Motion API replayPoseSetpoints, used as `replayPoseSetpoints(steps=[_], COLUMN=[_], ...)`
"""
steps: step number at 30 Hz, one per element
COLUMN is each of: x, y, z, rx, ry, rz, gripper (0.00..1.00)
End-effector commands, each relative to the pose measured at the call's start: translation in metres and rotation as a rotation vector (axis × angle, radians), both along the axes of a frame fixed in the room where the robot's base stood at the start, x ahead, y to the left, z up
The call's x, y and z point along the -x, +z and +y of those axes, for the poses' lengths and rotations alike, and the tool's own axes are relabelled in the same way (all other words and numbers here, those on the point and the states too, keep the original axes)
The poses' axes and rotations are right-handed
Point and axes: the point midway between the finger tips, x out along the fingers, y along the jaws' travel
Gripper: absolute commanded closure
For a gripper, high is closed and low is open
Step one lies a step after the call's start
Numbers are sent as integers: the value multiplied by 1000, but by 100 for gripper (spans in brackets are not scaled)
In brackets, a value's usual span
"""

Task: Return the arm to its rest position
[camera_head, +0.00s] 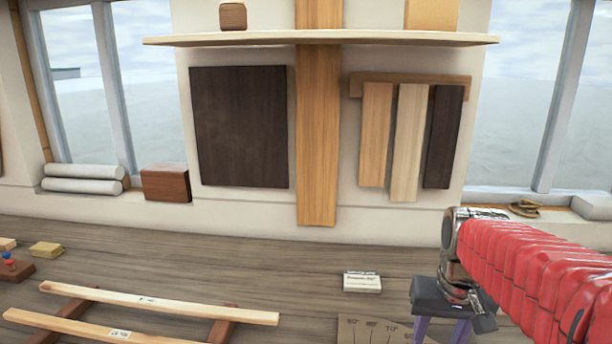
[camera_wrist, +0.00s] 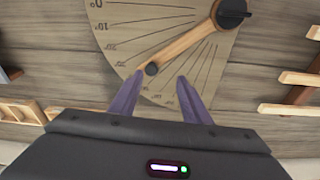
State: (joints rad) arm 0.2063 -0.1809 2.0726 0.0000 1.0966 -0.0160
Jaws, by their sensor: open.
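My arm, in a red ribbed sleeve, reaches in from the right in the head view. My gripper (camera_head: 434,330) points down at its end, over the bench. In the wrist view my gripper (camera_wrist: 158,98) shows two purple fingers spread apart with nothing held between them. Below them lies a tan angle board (camera_wrist: 120,45) with degree marks and a wooden pointer (camera_wrist: 190,40). The pointer has a dark knob (camera_wrist: 232,13) at one end and a small dark peg (camera_wrist: 151,69) near the fingertips. Whether the fingers touch the board cannot be told.
Two pale wooden strips (camera_head: 160,301) lie on cross bars at the front left. A small white labelled box (camera_head: 362,282) stands mid-bench. A yellow block (camera_head: 46,249) sits at far left. A shelf (camera_head: 330,39) and hanging boards are on the wall. The bench behind the white box is clear.

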Motion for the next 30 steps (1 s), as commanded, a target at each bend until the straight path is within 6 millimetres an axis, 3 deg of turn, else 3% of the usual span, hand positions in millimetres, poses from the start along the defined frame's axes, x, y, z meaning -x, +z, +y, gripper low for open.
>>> replayPoseSetpoints(steps=[21,30], x=[98,113], y=[-12,3], z=[66,81], rx=[29,30], ry=[135,185], rz=[-259,-338], gripper=[57,57])
